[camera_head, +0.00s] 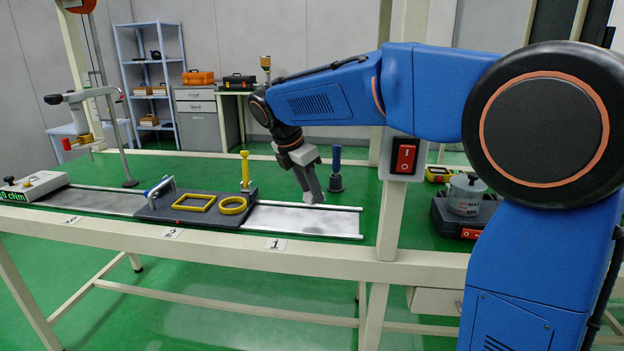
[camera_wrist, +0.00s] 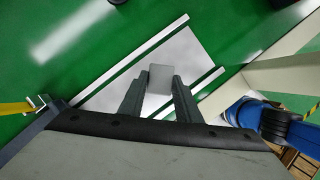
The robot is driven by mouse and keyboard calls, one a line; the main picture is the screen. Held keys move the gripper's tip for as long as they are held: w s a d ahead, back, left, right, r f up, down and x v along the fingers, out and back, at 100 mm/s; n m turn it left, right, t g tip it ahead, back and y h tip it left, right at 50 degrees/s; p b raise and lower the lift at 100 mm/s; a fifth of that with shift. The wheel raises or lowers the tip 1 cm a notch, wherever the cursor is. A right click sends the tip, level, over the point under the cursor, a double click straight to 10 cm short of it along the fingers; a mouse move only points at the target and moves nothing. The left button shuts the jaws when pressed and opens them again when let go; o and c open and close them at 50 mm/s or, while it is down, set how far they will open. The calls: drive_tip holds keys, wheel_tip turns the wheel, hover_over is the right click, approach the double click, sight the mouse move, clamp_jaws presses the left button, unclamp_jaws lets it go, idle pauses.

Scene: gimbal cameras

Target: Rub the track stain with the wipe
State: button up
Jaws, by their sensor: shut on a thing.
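My gripper (camera_head: 313,192) is over the right end of the metal track (camera_head: 335,222), pointing down. In the wrist view its two dark fingers (camera_wrist: 160,95) are shut on a small pale grey block, the wipe (camera_wrist: 160,77). In the head view only a pale edge of it shows at the fingertips, close to the track; I cannot tell whether it touches. The wrist view shows the track (camera_wrist: 192,48) clean and pale around the wipe.
The dark carriage plate (camera_head: 165,210) bears a yellow square frame (camera_head: 195,203), a yellow ring (camera_head: 233,205) and a handle. A yellow-topped post (camera_head: 245,170) stands at its right end. A dark blue post (camera_head: 336,168) stands behind the track. A cream upright (camera_head: 393,215) is at right.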

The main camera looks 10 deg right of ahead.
drive_tip(key=shift+r, duration=1)
